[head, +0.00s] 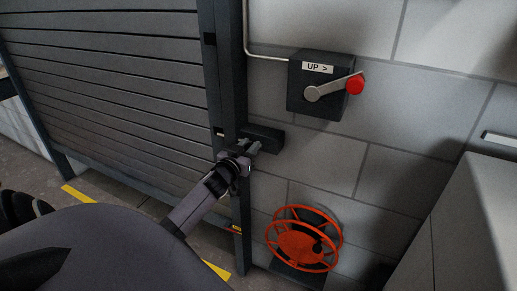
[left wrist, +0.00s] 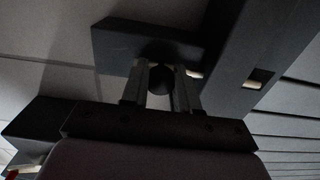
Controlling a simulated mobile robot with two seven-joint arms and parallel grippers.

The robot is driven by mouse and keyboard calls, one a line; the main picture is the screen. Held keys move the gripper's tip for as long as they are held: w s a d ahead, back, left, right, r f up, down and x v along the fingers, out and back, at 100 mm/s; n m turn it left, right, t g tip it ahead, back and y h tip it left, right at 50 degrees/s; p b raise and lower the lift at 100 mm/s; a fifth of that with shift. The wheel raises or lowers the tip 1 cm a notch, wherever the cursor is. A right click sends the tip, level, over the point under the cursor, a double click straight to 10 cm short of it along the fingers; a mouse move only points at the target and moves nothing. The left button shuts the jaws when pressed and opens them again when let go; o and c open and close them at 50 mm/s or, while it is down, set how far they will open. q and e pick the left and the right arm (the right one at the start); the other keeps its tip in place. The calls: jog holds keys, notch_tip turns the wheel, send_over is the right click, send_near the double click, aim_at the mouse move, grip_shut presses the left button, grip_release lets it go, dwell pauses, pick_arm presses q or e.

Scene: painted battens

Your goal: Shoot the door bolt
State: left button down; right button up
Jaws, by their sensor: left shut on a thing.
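My left gripper (head: 249,148) is at the dark door post, beside a dark block (head: 268,138) on the wall side. In the left wrist view its two fingers (left wrist: 161,90) are closed around a dark round knob (left wrist: 162,79). A pale piece of the bolt (left wrist: 195,73) shows between the block and the post. Another pale piece shows in a slot of the post (left wrist: 254,85); a small pale spot is on the post in the head view (head: 219,132). The slatted door (head: 110,90) is left of the post. My right gripper is not in view.
A dark box marked "UP >" (head: 305,98) with a red-knobbed lever (head: 355,84) is on the block wall above. An orange reel (head: 303,240) is low on the wall. A pale cabinet (head: 465,220) stands at the right. Yellow floor marking (head: 80,196) runs below the door.

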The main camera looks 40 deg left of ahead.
aim_at(246, 148)
pick_arm(q)
jog(key=shift+a, duration=0.25)
jog(key=c, duration=0.9)
grip_release()
jog(key=shift+s+a, duration=0.1)
jog(key=shift+o, duration=0.2)
jog(key=shift+s, duration=0.1)
jog(key=shift+s+d, duration=0.25)
jog(key=v, duration=0.5)
jog(key=shift+s+d, duration=0.15)
jog(key=shift+s, duration=0.55)
jog(key=shift+p, duration=0.3)
